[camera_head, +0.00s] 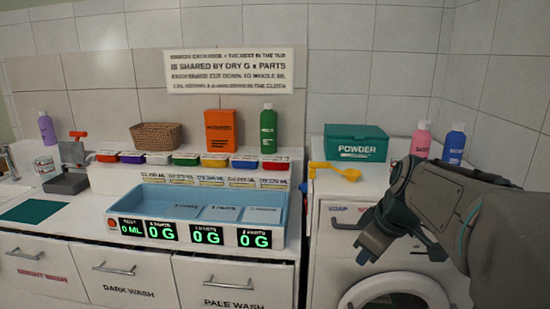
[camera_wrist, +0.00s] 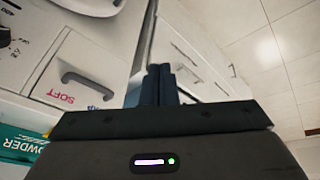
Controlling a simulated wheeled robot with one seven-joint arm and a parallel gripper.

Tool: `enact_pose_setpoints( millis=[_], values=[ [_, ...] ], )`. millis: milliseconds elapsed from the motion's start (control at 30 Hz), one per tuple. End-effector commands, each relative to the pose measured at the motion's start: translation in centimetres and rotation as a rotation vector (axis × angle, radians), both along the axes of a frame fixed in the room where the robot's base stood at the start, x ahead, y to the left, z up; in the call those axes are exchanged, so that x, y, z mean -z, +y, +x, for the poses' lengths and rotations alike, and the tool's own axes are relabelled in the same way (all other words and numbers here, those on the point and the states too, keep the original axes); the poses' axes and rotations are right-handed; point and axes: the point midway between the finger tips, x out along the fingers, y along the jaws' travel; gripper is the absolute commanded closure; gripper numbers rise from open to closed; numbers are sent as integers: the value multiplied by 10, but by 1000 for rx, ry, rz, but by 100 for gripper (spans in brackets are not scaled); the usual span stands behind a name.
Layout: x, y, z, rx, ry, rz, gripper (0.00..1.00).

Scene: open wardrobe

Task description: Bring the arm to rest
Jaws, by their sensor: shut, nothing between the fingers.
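My gripper (camera_head: 366,252) is at the right of the head view, in front of the washing machine (camera_head: 328,262), with its fingers pointing down and to the left. It holds nothing. In the wrist view the two dark fingers (camera_wrist: 160,85) are together. The arm reaches in from the right edge and hides part of the machine's front and top.
A teal powder box (camera_head: 356,143) and a yellow scoop (camera_head: 335,171) are on the machine. Pink (camera_head: 421,140) and blue (camera_head: 454,145) bottles stand behind my arm. A blue tray (camera_head: 170,198) with number displays is on the left counter. Drawers (camera_head: 122,279) are below.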

Motion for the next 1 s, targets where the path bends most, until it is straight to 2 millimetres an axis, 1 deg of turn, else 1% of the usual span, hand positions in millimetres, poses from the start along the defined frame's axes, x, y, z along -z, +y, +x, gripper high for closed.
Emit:
enact_pose_setpoints(
  millis=[33,100,300,400,500,600,700,1000],
  values=[
    [1,8,-14,57,23,5,100],
    [8,15,-32,155,56,11,100],
    [30,30,-84,431,122,31,100],
    [41,33,-106,554,138,40,100],
    [50,35,-124,653,147,50,100],
    [57,36,-136,720,152,57,100],
    [61,36,-141,755,153,61,100],
    [62,36,-142,767,154,62,100]
  ],
)
